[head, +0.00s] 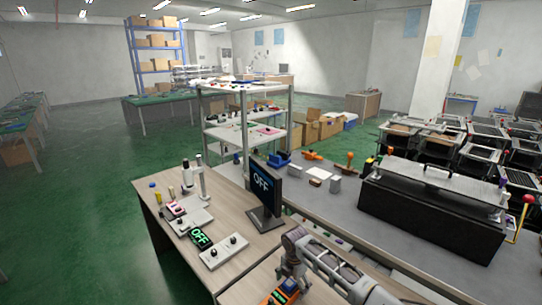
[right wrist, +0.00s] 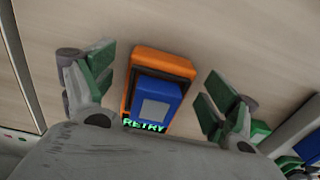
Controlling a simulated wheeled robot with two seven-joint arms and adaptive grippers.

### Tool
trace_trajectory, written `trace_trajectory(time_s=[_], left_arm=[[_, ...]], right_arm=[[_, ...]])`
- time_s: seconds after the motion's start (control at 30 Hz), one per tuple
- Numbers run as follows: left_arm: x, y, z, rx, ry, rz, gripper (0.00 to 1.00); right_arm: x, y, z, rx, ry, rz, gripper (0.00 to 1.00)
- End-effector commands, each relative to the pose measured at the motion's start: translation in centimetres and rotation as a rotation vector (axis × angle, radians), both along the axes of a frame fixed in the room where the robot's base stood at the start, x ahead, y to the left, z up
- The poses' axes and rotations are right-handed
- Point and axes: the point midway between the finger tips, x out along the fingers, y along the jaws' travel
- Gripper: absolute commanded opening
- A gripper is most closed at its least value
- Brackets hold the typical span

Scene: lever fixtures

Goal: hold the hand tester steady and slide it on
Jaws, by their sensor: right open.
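The hand tester is an orange case with a blue front and a grey square, lying on the wooden bench. It fills the middle of the right wrist view (right wrist: 160,65), and green letters on it read RETRY. In the head view it shows at the bottom edge (head: 268,299), partly cut off and partly covered by my arm. My right gripper (right wrist: 156,82) is open around the tester, with one green-padded finger on each side and a gap to both. In the head view this gripper (head: 286,288) is at the bottom. My left gripper is not in view.
A monitor (head: 263,185) reading OFF stands on the bench, left of a grey counter. A black fixture (head: 430,215) stands on the counter at right.

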Motion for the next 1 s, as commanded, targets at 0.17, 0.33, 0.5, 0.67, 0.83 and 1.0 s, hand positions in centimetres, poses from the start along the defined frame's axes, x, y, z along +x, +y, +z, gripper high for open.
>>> trace_trajectory(time_s=[0.17,0.33,0.5,0.67,0.83,1.0], left_arm=[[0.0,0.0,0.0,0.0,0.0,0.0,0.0],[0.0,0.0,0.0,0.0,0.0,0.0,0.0],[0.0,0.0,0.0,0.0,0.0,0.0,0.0],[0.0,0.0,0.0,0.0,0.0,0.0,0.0],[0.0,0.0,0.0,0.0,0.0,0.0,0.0],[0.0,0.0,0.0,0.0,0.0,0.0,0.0]], right_arm=[[0.1,0.0,1.7,0.001,-0.003,0.001,0.87],[0.1,0.0,4.0,0.002,-0.004,0.002,0.87],[0.1,0.0,6.5,0.001,-0.003,0.001,0.87],[0.1,0.0,8.8,0.001,-0.004,0.002,0.87],[0.1,0.0,10.5,0.001,-0.001,0.0,0.87],[0.0,0.0,11.2,0.001,-0.001,0.0,0.87]])
